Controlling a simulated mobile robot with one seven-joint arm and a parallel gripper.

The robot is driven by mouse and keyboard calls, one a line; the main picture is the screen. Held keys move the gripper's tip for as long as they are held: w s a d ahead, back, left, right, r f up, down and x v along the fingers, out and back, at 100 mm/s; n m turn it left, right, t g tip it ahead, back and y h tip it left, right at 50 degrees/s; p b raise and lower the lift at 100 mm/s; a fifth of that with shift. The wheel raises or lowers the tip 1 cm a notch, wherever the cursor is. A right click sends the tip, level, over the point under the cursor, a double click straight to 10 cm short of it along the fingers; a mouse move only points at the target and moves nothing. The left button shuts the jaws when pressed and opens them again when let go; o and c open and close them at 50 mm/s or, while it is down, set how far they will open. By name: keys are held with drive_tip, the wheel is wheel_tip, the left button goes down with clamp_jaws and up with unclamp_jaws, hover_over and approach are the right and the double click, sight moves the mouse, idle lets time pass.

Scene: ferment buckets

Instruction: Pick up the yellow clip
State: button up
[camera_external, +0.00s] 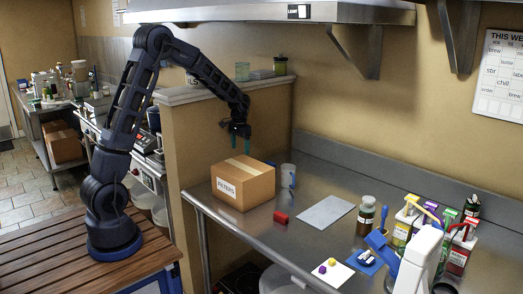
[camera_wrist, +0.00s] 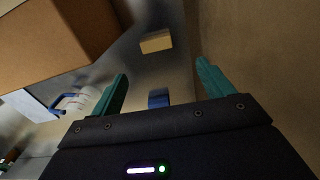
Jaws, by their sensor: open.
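My gripper (camera_external: 240,146) hangs behind and above the cardboard box in the external view, its teal fingers apart. In the wrist view the open gripper (camera_wrist: 162,70) has nothing between its fingertips. A small yellow block-like piece (camera_wrist: 156,42), likely the yellow clip, lies on the metal counter beyond the fingertips. A similar blue piece (camera_wrist: 158,98) lies nearer, partly hidden by the gripper body. I cannot make out either piece in the external view, where the box blocks the counter behind it.
The cardboard box (camera_external: 243,183) stands close beside; it also fills the wrist view's upper left (camera_wrist: 55,40). A wall borders the right there. A cup (camera_external: 287,175) with a blue handle, a red piece (camera_external: 281,217) and a grey sheet (camera_external: 327,213) are on the counter (camera_external: 300,245). Bottles stand right.

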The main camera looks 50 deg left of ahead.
wheel_tip(320, 180, down, 7)
drive_tip(key=shift+r, duration=0.2)
drive_tip(key=shift+s+d+f, duration=0.15)
drive_tip(key=shift+f, duration=1.2)
drive_tip(key=shift+s+d+f, duration=0.1)
drive_tip(key=shift+d+f, duration=0.05)
drive_tip(key=shift+f, duration=1.2)
drive_tip(key=c, duration=1)
drive_tip(key=shift+c, duration=0.2)
drive_tip(key=shift+r, duration=0.15)
